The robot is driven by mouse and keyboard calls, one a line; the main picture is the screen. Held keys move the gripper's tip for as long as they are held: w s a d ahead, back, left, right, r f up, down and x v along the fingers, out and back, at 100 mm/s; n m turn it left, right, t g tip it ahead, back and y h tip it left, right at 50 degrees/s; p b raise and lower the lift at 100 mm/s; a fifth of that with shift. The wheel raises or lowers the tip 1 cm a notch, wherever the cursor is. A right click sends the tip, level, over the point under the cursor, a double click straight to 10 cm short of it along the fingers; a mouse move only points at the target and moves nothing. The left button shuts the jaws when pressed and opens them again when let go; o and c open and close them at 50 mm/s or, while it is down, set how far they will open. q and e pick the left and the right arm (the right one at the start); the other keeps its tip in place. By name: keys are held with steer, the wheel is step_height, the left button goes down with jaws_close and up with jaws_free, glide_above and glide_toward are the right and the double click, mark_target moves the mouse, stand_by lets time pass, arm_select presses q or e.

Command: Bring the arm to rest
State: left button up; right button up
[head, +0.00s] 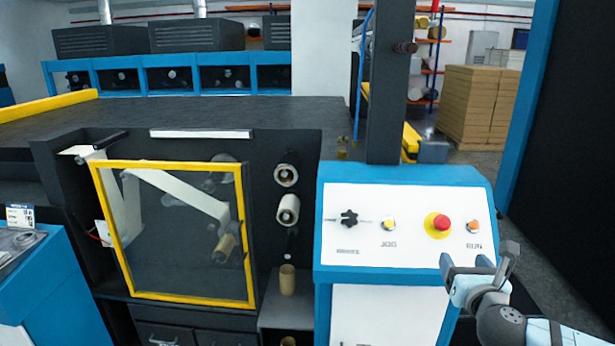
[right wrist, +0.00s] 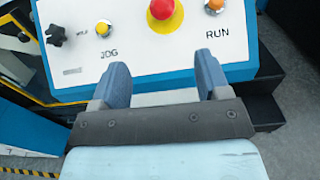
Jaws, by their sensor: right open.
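My right gripper (head: 480,262) is at the lower right of the head view, in front of the lower right part of the control panel (head: 372,255). In the right wrist view my right gripper (right wrist: 163,84) is open, with nothing between its fingers. The panel's white face, with the JOG button (right wrist: 102,28), the red stop button (right wrist: 161,9) and the RUN button (right wrist: 215,5), lies beyond the fingertips. I cannot tell from the frames whether the fingers touch the panel. My left gripper does not show in either view.
A yellow-framed clear guard (head: 180,235) covers the rollers at the left. A black knob (head: 349,218) is on the panel's left. A cardboard tube (head: 287,280) stands on a low shelf. A dark post (head: 388,100) rises behind the panel. Stacked cardboard (head: 478,105) is at the back right.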

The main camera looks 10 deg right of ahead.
steer(key=s+a+f+m+g+y, duration=0.2)
steer(key=s+a+f+m, duration=0.15)
steer(key=f, duration=0.35)
steer(key=s+a+f+m+g+y, duration=0.1)
steer(key=s+a+f+m+y, duration=0.1)
steer(key=a+f+m, duration=0.4)
steer(key=s+a+f+m+g+y, duration=0.2)
steer(key=s+a+f+m, duration=0.15)
steer(key=f, duration=0.45)
steer(key=s+a+f+m, duration=0.3)
steer(key=s+f+m, duration=0.2)
steer(key=s+m, duration=0.2)
steer(key=s+a+f+m+g+y+p, duration=0.1)
steer(key=s+a+f+m, duration=0.2)
steer(key=s+f+m, duration=0.3)
steer(key=s+m, duration=0.1)
steer(key=m, duration=0.3)
steer(key=shift+s+a+f+p, duration=0.2)
steer(key=shift+s+a+p, duration=0.1)
steer(key=shift+a, duration=0.05)
